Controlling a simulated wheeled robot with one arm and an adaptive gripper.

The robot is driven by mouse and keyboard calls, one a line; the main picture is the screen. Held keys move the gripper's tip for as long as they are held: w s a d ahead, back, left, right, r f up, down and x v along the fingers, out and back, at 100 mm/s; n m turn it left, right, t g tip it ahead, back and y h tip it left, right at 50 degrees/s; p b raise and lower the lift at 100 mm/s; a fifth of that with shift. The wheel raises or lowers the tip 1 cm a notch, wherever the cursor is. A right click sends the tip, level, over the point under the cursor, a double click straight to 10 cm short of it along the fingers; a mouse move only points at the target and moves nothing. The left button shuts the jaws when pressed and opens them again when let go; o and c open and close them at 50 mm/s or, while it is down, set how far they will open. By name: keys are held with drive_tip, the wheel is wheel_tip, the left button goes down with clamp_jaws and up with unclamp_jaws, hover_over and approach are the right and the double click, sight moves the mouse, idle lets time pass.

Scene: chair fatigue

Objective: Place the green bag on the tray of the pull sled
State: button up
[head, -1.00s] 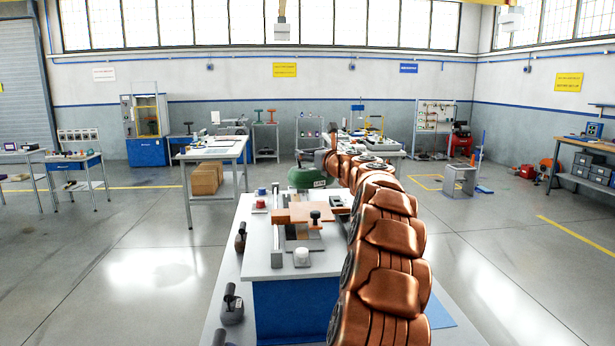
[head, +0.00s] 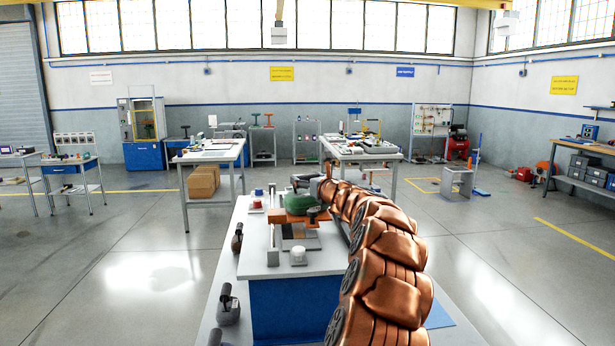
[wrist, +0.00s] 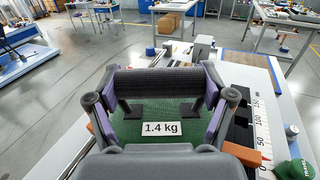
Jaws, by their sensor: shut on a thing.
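The green bag (head: 300,203) is in my gripper (head: 310,183) above the far part of the white bench. In the wrist view the green bag (wrist: 125,115) shows a "1.4 kg" label between the purple-sided fingers of my gripper (wrist: 160,95), which are shut on it. What looks like the pull sled, an orange piece (head: 283,219) on a grey track, lies right under the bag in the head view. The bag hides most of its top, including any tray. I cannot tell whether the bag touches it.
A scale strip (wrist: 260,125) runs beside the bag, and a smaller green object (wrist: 295,169) lies at the lower right. A white knob (head: 298,256) stands at the near end of the track. A red-and-white item (head: 257,200) stands at left. Dark-handled tools (head: 229,305) line the left edge.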

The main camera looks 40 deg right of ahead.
drive_tip(key=shift+r, duration=0.15)
drive_tip(key=o, duration=1.7)
drive_tip(key=b+v, duration=0.2)
drive_tip(key=v, duration=1)
drive_tip(key=shift+b, duration=0.3)
drive_tip(key=shift+s, duration=0.1)
